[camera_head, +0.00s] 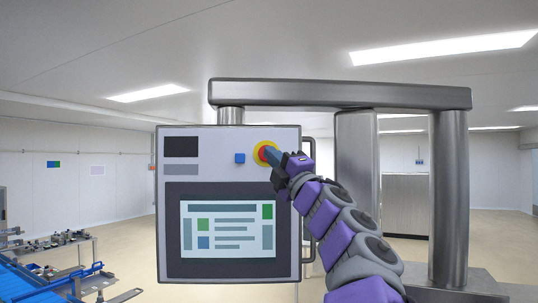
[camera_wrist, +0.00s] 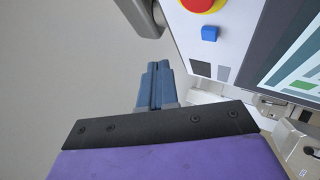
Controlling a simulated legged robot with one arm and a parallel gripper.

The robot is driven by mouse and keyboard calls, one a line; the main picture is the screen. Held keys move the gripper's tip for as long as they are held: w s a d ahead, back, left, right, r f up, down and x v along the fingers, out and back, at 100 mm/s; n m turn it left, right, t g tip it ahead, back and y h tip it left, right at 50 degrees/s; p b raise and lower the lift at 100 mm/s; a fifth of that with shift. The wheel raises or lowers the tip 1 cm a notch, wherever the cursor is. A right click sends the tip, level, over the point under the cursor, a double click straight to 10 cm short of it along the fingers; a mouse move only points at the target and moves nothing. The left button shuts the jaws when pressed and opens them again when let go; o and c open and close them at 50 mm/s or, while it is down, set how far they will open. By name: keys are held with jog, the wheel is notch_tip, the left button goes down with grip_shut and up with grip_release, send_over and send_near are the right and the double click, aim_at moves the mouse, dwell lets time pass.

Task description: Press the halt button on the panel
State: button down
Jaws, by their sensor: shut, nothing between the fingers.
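The control panel (camera_head: 172,220) is a light grey box with a dark screen area. Near its top right is the halt button (camera_head: 264,152), a red cap on a yellow ring. My gripper (camera_head: 270,155) reaches in from the lower right, its tips in front of the button and hiding part of it. I cannot tell from this view whether they touch. In the wrist view the red button (camera_wrist: 203,3) is at the top edge, partly cut off, and my shut, empty blue fingers (camera_wrist: 156,80) lie apart from it to the lower left.
A blue square button (camera_head: 240,158) sits left of the halt button. A vertical handle (camera_head: 310,190) runs along the panel's right edge. A steel support arm (camera_head: 340,94) and posts stand above and to the right. A blue conveyor (camera_head: 30,282) is at lower left.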

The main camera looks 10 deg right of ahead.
jog(key=w+p, duration=0.3)
jog(key=w, duration=0.5)
jog(key=shift+p, duration=0.3)
jog(key=shift+w, duration=0.1)
jog(key=shift+d, duration=0.45)
jog(key=shift+a, duration=0.25)
dwell(0.4)
jog(key=shift+w+d, duration=0.1)
dwell(0.6)
jog(key=shift+w+d+p, duration=0.1)
jog(key=shift+w+p, duration=0.2)
jog(key=shift+p, duration=0.05)
